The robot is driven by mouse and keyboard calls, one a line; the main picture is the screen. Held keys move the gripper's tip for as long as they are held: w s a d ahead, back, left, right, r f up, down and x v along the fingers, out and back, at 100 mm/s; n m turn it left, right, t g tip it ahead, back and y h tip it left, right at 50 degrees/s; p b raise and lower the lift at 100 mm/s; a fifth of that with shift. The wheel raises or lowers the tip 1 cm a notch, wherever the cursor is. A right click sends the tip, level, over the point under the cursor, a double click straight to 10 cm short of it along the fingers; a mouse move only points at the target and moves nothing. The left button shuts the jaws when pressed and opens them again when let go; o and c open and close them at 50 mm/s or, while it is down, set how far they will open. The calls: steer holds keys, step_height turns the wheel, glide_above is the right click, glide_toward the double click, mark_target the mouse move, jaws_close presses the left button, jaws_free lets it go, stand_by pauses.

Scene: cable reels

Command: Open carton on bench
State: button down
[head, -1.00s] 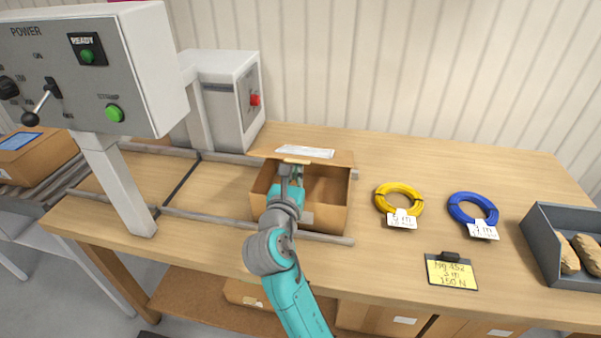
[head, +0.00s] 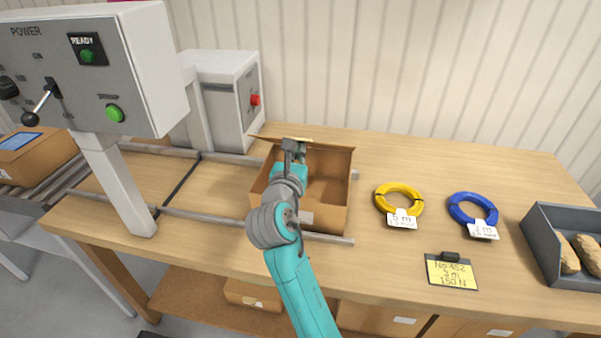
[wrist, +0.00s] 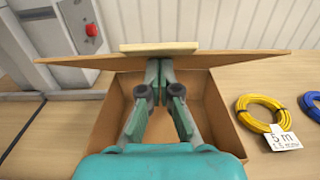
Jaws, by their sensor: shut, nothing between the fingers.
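The brown carton (head: 328,190) stands on the bench (head: 400,255) between the metal rails. It also shows in the wrist view (wrist: 215,115), where its inside looks empty. Its lid (wrist: 235,60) is raised at the back edge, with a pale strip or tab (wrist: 160,47) along its edge. My gripper (head: 294,150) is at the carton's back, above the opening. In the wrist view my gripper (wrist: 159,66) has its fingertips together, close to the lid's inner side below the tab. I cannot tell whether they touch it. My arm hides part of the carton's left side.
A yellow cable coil (head: 398,199) and a blue coil (head: 473,209) lie to the right, each with a tag. A yellow card (head: 451,272) and a grey bin (head: 545,250) lie further right. A control panel (head: 90,75) and a white machine (head: 222,95) stand left.

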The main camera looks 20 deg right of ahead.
steer(key=shift+w+d+r, duration=0.8)
steer(key=shift+w+r, duration=0.2)
steer(key=shift+w, duration=0.1)
steer(key=shift+w+d+r, duration=0.75)
steer(key=shift+w+r, duration=0.25)
steer(key=shift+w, duration=0.05)
steer(key=shift+w+d+r, duration=0.8)
steer(key=shift+w+r, duration=0.2)
steer(key=shift+w, duration=0.1)
steer(key=shift+w+d, duration=0.1)
steer(key=w+d+r, duration=0.2)
steer(key=w+d, duration=0.3)
steer(key=w, duration=0.2)
steer(key=shift+r, duration=0.25)
steer(key=x, duration=0.4)
steer(key=shift+f, duration=0.15)
